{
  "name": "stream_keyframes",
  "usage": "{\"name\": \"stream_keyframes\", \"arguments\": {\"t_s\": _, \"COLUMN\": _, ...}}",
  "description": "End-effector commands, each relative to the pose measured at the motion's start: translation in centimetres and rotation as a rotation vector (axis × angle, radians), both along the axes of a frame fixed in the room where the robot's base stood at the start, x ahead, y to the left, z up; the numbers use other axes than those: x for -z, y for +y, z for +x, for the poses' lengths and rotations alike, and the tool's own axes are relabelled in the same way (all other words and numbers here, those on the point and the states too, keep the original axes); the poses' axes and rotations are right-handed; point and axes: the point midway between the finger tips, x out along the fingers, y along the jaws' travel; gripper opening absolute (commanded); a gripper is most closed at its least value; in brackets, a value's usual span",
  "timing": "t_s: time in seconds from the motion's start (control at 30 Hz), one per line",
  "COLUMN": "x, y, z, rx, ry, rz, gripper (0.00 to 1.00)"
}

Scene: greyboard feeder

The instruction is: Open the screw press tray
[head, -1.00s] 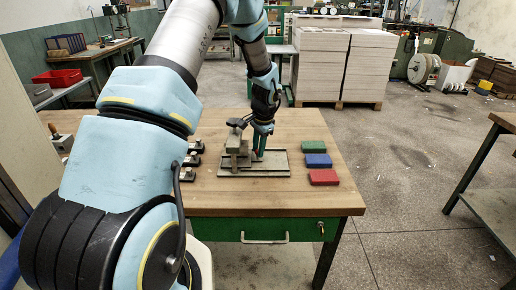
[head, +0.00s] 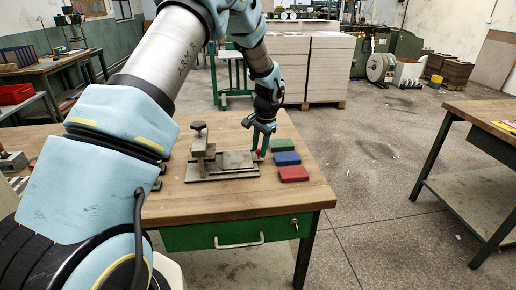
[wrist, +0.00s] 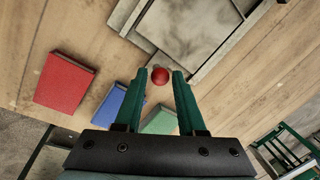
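The screw press (head: 203,150) stands on the wooden table, its post and top knob upright above a flat grey base. Its grey tray plate (wrist: 190,30) shows at the top of the wrist view. A red ball knob (wrist: 160,75) is at the tray's near edge. My gripper (wrist: 163,73) points down at the right end of the press base, also seen in the head view (head: 260,153). Its green fingers are apart, with the red knob between or just beyond their tips. I cannot tell whether they touch it.
Green (head: 282,145), blue (head: 287,158) and red (head: 293,173) blocks lie right of my gripper, close to it. The table (head: 240,200) has a green drawer in front. Its front top is clear. Part of the left side is hidden by my arm.

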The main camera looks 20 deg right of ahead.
Motion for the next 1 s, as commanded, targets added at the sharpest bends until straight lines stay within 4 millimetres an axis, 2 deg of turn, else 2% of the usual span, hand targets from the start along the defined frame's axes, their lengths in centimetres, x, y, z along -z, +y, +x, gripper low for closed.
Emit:
{"name": "stream_keyframes", "arguments": {"t_s": 0.03, "x": 0.0, "y": 0.0, "z": 0.0, "rx": 0.0, "ry": 0.0, "rz": 0.0, "gripper": 0.46}}
{"name": "stream_keyframes", "arguments": {"t_s": 0.17, "x": 0.0, "y": 0.0, "z": 0.0, "rx": 0.0, "ry": 0.0, "rz": 0.0, "gripper": 0.59}}
{"name": "stream_keyframes", "arguments": {"t_s": 0.47, "x": -0.3, "y": 0.0, "z": 0.0, "rx": 0.0, "ry": -0.002, "rz": -0.001, "gripper": 0.59}}
{"name": "stream_keyframes", "arguments": {"t_s": 0.57, "x": -1.3, "y": -0.1, "z": -0.2, "rx": 0.0, "ry": -0.003, "rz": -0.002, "gripper": 0.59}}
{"name": "stream_keyframes", "arguments": {"t_s": 1.0, "x": -9.1, "y": -0.7, "z": -1.6, "rx": 0.0, "ry": -0.002, "rz": -0.002, "gripper": 0.59}}
